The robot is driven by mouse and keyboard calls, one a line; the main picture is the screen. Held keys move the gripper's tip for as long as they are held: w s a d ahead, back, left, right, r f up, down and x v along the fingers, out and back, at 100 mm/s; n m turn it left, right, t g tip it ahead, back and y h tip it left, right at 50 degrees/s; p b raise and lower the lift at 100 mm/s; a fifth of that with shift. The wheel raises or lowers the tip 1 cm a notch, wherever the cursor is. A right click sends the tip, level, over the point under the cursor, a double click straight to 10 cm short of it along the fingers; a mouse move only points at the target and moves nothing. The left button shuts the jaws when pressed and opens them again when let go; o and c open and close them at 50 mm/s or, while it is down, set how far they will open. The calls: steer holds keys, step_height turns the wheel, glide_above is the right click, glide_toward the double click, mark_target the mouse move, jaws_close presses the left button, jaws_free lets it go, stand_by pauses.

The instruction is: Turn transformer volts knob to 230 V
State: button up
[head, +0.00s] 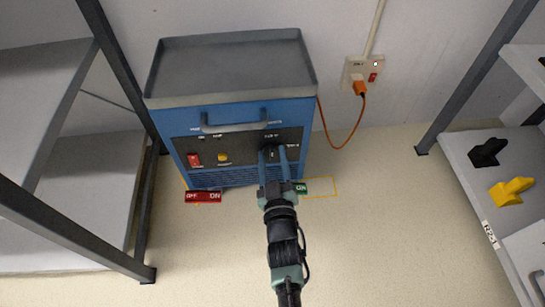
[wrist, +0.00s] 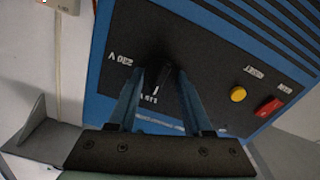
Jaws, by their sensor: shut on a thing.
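The blue transformer (head: 165,122) stands against the wall, and its black front panel faces me. The dark volts knob (head: 274,155) is at the panel's right side in the head view. My gripper (head: 272,152) reaches it from the front, with one finger on each side, shut on the knob. In the wrist view my gripper (wrist: 160,78) straddles the dark knob (wrist: 167,78). The panel appears upside down there. A "230 V" label (wrist: 120,58) sits left of the knob. Another white marking beside the knob is partly hidden, and I cannot tell the pointer's exact setting.
A red switch (head: 195,159) and yellow button (head: 223,157) are left of the knob. A handle (head: 235,126) crosses above. An orange cord (head: 338,145) runs to the wall outlet (head: 354,72). Shelves stand on both sides; red (head: 204,197) and green (head: 302,187) signs lie below.

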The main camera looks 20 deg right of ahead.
jaws_close()
steer(key=shift+m, duration=0.3)
steer(key=m+p, duration=0.2)
steer(key=shift+r+m, duration=0.1)
steer(key=shift+m, duration=0.3)
steer(key=m+p, duration=0.2)
steer(key=m, duration=0.8)
steer(key=shift+p, duration=0.35)
steer(key=shift+m, duration=2.2)
steer(key=shift+f, duration=0.2)
